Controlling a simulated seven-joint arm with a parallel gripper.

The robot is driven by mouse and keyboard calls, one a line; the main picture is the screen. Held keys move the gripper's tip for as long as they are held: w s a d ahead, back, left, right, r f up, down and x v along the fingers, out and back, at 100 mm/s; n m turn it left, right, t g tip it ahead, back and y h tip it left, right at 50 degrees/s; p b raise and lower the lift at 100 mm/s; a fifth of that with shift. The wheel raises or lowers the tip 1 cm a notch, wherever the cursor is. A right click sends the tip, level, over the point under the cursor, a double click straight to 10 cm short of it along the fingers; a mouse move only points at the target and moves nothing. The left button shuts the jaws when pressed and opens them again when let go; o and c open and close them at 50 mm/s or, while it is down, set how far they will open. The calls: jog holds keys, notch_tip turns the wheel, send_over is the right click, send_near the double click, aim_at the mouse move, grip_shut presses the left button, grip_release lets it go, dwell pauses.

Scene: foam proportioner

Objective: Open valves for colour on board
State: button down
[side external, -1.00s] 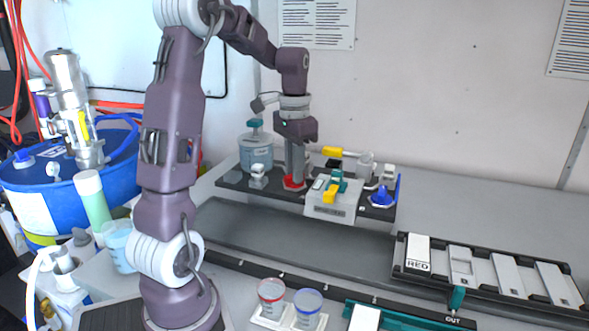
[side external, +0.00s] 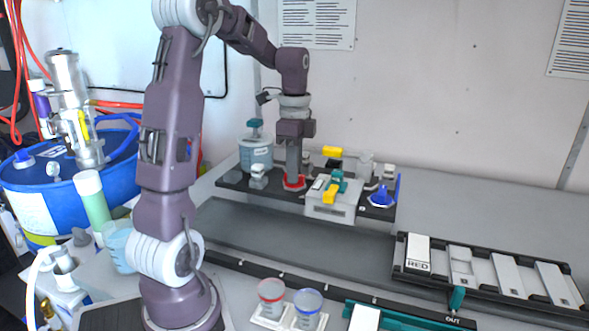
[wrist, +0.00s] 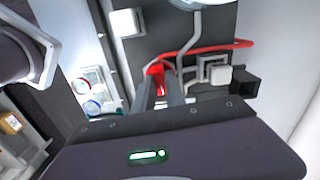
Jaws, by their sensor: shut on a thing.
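My gripper (side external: 293,176) points straight down at the dark panel and is shut on a red valve handle (side external: 296,187). In the wrist view the red valve handle (wrist: 158,76) shows between my two fingers (wrist: 160,90); they hide part of it. A blue valve handle (side external: 384,191) with an upright part stands at the panel's right end, apart from my gripper. The board (side external: 440,277) at the right has a row of pale plates; its first plate, a white card (side external: 418,252), reads RED.
A pale box with yellow and teal levers (side external: 331,203) stands close right of my gripper. A grey-blue tank (side external: 256,152) stands to its left. Red-rimmed (side external: 271,293) and blue-rimmed (side external: 308,305) cups stand in front. The dark belt (side external: 300,233) is clear.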

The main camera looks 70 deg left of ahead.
jog(key=shift+m, duration=0.6)
jog(key=c, duration=1.4)
grip_release()
notch_tip(320, 180, up, 7)
jog(key=shift+r, duration=0.1)
